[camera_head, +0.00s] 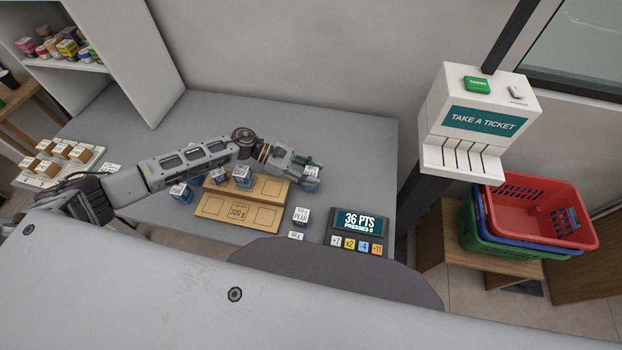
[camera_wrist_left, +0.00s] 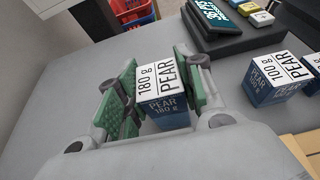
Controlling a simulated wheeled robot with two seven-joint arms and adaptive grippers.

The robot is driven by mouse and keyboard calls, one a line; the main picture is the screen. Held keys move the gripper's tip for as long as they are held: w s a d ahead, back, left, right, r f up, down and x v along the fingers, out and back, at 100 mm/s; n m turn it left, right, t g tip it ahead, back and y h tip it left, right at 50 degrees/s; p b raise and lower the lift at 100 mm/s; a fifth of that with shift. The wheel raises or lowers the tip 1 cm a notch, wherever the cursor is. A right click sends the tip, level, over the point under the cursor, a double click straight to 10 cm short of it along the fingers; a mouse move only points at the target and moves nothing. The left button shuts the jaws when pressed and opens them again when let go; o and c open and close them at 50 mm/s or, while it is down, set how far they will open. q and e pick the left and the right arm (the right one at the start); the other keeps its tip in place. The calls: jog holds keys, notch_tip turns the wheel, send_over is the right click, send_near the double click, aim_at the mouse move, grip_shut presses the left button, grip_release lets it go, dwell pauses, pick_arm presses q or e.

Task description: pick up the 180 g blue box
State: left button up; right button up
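The blue 180 g box (camera_wrist_left: 165,116), with a white top marked "180 g PEAR", stands between the two green-padded fingers of my left gripper (camera_wrist_left: 160,88) in the left wrist view. The fingers flank the box closely; I cannot tell whether both pads touch it. In the head view my left gripper (camera_head: 305,169) is over this box (camera_head: 311,186), right of the wooden boards, and partly hides it. The label does not read there. My right gripper is not in view.
A 100 g blue box (camera_wrist_left: 272,80) stands right of the gripper in the wrist view. Wooden boards (camera_head: 240,210) hold more blue boxes. A points display (camera_head: 358,224) is at the counter's right. Bare grey counter (camera_head: 350,140) lies behind the gripper.

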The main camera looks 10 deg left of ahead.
pick_arm(q)
jog(key=c, duration=0.4)
jog(key=shift+r, duration=0.1)
jog(key=shift+r, duration=0.85)
jog(key=shift+r+b, duration=0.4)
jog(key=shift+r, duration=0.25)
jog(key=shift+d+r, duration=0.2)
jog(key=shift+d, duration=0.05)
jog(key=shift+d+b, duration=1.55)
jog(key=shift+d, duration=7.25)
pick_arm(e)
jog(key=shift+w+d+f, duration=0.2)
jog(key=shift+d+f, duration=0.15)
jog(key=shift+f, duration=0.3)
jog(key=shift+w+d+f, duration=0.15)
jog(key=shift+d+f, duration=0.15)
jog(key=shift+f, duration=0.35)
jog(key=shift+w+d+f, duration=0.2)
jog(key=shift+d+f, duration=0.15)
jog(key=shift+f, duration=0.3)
